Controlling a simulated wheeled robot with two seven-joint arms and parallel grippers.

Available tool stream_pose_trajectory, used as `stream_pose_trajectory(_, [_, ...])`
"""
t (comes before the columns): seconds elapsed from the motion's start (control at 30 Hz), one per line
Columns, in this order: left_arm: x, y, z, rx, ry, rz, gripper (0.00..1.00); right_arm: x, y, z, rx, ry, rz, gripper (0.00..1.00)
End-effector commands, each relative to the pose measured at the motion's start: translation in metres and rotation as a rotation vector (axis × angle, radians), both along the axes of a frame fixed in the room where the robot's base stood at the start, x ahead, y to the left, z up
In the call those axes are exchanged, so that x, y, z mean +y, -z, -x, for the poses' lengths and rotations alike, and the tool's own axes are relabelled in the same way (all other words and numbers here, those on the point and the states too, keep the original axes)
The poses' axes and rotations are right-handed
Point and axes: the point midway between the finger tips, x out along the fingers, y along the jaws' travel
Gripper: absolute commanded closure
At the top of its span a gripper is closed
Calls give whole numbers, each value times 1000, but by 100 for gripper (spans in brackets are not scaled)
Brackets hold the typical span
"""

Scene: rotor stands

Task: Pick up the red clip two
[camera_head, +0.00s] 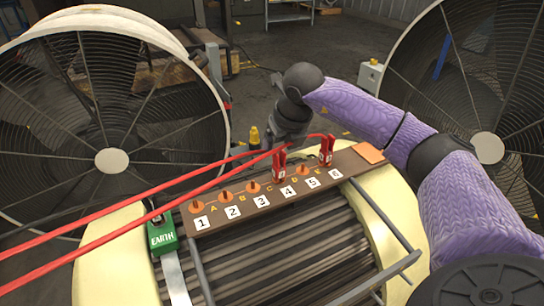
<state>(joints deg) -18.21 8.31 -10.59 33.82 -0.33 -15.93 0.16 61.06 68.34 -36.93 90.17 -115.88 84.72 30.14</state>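Two red clips stand upright on the brown numbered board: one red clip (279,166) near its middle and another red clip (326,151) farther right. Each carries a small white tag that I cannot read, so I cannot tell which is clip two. Red cables run from both toward the left edge. My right gripper (286,138) is dark grey and sits just beyond the board's far edge, behind the clips. Its fingertips are partly hidden and I cannot see whether they are apart. My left gripper is not in view.
The brown board (225,222) has orange studs and lies across a ribbed cylinder with cream end rings. A green EARTH clamp (161,235) is at its left. Large caged fans (110,110) stand left and right (487,100). A yellow-topped post (254,138) is behind the board.

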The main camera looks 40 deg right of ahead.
Motion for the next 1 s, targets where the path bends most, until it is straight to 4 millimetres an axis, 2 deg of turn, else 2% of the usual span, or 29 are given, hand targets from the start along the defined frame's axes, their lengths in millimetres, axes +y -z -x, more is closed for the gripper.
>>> stream_pose_trajectory(0.03, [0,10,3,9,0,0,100,-1,15,-3,4,0,-1,19])
stream_pose_trajectory(0.27, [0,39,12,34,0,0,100,-8,56,-17,7,0,-2,19])
stream_pose_trajectory(0.33, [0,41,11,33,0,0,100,-9,59,-20,4,-1,-2,19])
stream_pose_trajectory(0.5, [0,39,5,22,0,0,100,-9,54,-20,-2,-2,-2,19])
stream_pose_trajectory(0.87, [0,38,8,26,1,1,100,-9,54,-20,-1,-2,-2,95])
stream_pose_trajectory(0.9, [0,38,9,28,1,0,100,-9,54,-20,-1,-2,-2,100])
stream_pose_trajectory(1.0, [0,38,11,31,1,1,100,-9,54,-20,-1,-1,-3,100])
